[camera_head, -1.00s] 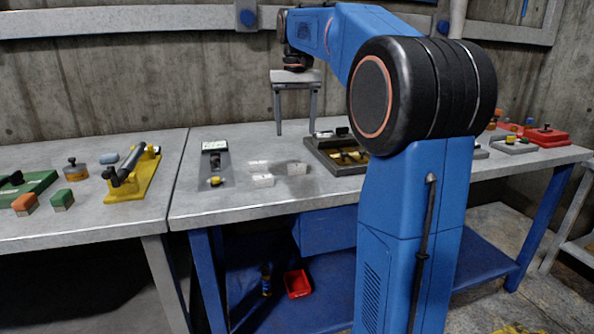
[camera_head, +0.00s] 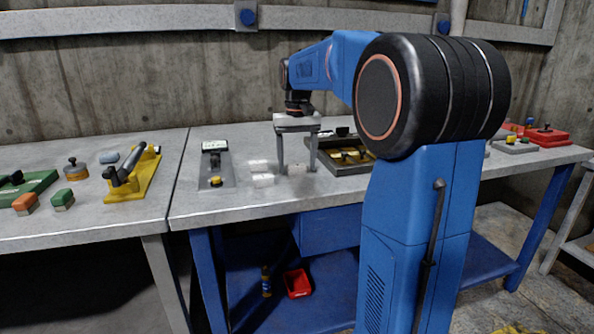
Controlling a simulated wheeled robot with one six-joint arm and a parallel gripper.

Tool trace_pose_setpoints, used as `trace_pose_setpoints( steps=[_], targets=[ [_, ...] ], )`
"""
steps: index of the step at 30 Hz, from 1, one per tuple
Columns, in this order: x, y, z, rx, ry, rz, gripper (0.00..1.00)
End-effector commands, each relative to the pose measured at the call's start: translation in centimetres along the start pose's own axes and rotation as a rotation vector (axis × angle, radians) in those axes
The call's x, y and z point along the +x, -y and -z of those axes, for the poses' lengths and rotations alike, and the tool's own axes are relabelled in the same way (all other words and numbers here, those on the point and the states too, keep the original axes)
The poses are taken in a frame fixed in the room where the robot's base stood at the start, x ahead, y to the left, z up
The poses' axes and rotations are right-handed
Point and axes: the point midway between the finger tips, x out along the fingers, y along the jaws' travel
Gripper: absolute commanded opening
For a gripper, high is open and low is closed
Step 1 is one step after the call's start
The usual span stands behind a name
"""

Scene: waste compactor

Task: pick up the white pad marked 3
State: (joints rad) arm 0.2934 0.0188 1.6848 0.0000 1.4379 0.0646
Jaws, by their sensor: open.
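Several small white pads lie on the grey workbench (camera_head: 215,195); their markings are too small to read, so I cannot tell which is marked 3. One pad (camera_head: 258,165) is at the back and another pad (camera_head: 263,181) in front of it. A third pad (camera_head: 297,168) lies to the right, between the fingertips in the picture. My gripper (camera_head: 297,171) is open and points straight down, its fingers to the left and right of this third pad. I cannot tell whether the fingertips touch the bench or the pad.
A grey fixture with a yellow knob (camera_head: 216,181) stands left of the pads. A dark tray with yellow parts (camera_head: 342,169) is close on the right of my gripper. A yellow stand (camera_head: 135,180) and coloured blocks are on the left table.

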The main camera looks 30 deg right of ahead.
Motion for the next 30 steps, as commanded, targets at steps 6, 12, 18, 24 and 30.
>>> trace_pose_setpoints(
  steps=[6,12,18,24,30],
  targets=[
    [0.3,0.0,0.0,0.000,0.000,0.000,0.65],
    [0.2,0.0,0.0,0.000,0.000,0.000,0.31],
    [0.2,0.0,0.0,0.000,0.000,0.000,0.20],
    [-0.2,0.0,0.0,0.000,-0.001,0.000,0.20],
    [-3.1,0.0,0.1,0.000,-0.003,0.000,0.20]
  ],
)
